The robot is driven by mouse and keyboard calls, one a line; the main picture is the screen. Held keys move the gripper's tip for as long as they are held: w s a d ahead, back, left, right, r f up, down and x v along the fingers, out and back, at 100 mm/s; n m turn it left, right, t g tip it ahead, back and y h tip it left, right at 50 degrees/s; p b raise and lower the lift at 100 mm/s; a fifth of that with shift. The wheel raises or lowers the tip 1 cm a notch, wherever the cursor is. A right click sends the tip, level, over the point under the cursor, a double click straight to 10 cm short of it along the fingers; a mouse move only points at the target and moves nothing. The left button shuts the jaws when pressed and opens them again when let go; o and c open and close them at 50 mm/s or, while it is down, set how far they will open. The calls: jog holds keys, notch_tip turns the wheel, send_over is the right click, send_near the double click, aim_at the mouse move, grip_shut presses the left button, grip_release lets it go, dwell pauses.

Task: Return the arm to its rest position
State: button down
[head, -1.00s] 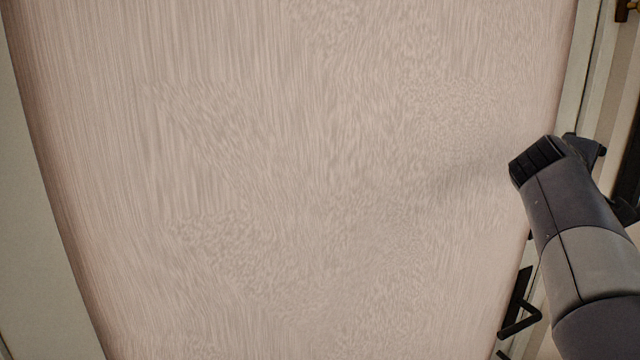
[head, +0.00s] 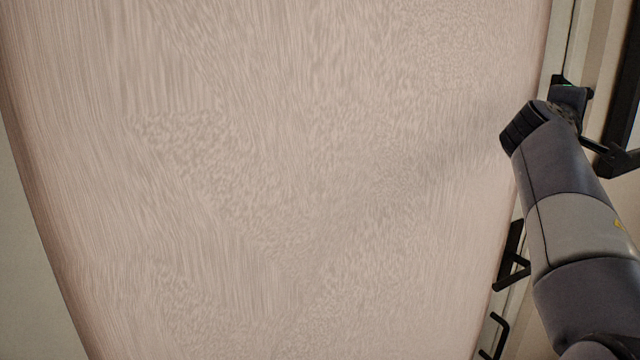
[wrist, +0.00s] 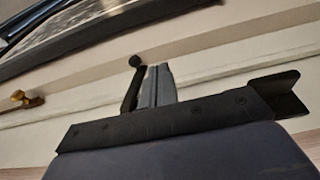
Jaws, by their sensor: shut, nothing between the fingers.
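My arm (head: 565,170) reaches up along the right side of the head view. In the wrist view my gripper (wrist: 158,84) shows as two narrow grey fingers close together behind a black bracket (wrist: 170,122). The fingers look shut and hold nothing. I cannot tell how far the fingertips are from the pale surface behind them.
A pale grained panel (head: 280,180) fills most of the head view. Black handles (head: 512,262) (head: 494,336) stand along its right edge, close to my arm. The wrist view shows a brass knob (wrist: 20,100) at left and a dark framed piece (wrist: 90,32) above.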

jog(key=shift+d+f+n+t+h+b, duration=0.4)
jog(key=shift+f+t+h+b, duration=0.4)
jog(key=shift+b, duration=2.95)
jog(key=h+b, duration=0.1)
jog(key=b, duration=0.3)
jog(key=shift+s+d+f, duration=0.15)
jog(key=shift+s, duration=0.05)
jog(key=s+a+f+t+b, duration=0.1)
jog(key=s+a+f+b, duration=0.4)
jog(key=f+b, duration=0.15)
jog(key=w+d+r+p, duration=0.4)
jog(key=w+r+p, duration=0.1)
jog(key=r+p, duration=0.3)
jog(key=shift+d+g+p, duration=0.4)
jog(key=y+p, duration=0.1)
jog(key=p, duration=0.2)
jog(key=g+p, duration=0.1)
jog(key=p, duration=0.2)
jog(key=shift+w+a+r+m+y+p, duration=0.2)
jog(key=shift+r+m+y+p, duration=0.1)
jog(key=shift+r+y, duration=0.1)
jog(key=g+y+p, duration=0.1)
jog(key=p, duration=0.4)
jog(key=shift+a+r, duration=0.1)
jog(key=shift+a, duration=0.25)
